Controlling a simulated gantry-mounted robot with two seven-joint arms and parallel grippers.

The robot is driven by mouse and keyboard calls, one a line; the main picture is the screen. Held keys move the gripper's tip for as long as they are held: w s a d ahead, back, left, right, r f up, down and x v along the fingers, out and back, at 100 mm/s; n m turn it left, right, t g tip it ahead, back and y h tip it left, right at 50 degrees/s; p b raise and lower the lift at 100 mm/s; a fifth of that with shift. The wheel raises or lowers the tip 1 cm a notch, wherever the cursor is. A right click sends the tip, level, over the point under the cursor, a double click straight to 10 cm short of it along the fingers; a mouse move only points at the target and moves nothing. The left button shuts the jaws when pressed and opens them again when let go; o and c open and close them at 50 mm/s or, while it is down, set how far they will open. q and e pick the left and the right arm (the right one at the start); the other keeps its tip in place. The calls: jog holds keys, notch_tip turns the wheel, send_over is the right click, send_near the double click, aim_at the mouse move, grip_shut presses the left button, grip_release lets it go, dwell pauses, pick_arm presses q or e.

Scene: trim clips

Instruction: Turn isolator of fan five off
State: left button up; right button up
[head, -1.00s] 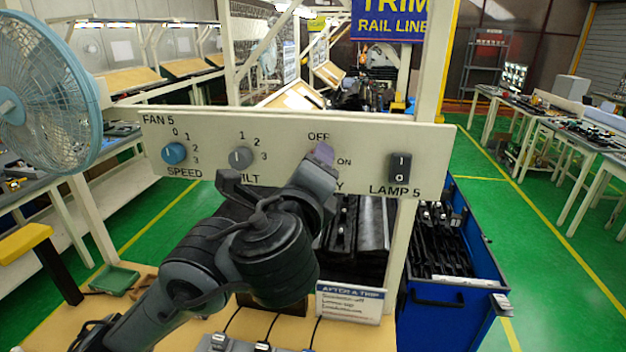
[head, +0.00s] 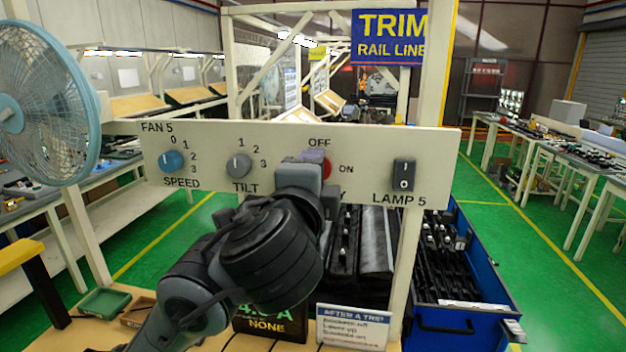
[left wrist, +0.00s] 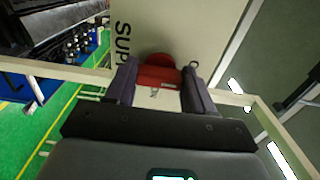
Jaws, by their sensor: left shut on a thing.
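The white FAN 5 panel (head: 280,135) faces me. Its isolator knob (head: 327,168) is red and sits between the OFF mark above and the ON mark at its right. Most of it and of the label below is hidden by my left gripper (head: 315,160). In the left wrist view the red knob (left wrist: 160,72) lies between the two fingers of my left gripper (left wrist: 160,88), which is shut on it. One finger shows above the knob in the head view. I cannot tell exactly where the knob points. My right gripper is not in view.
On the same panel are the blue SPEED knob (head: 171,161), the grey TILT knob (head: 239,165) and the LAMP 5 rocker switch (head: 403,175). A blue fan (head: 45,105) stands at the left. A blue bin (head: 465,270) stands at the lower right.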

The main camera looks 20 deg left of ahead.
pick_arm(q)
jog(key=shift+a+f, duration=0.1)
jog(key=shift+f, duration=0.05)
jog(key=o, duration=0.9)
jog(key=shift+o, duration=0.7)
jog(key=shift+w, duration=0.1)
jog(key=s+d, duration=0.2)
jog(key=s, duration=0.8)
jog(key=shift+s, duration=0.35)
jog(key=shift+d, duration=0.1)
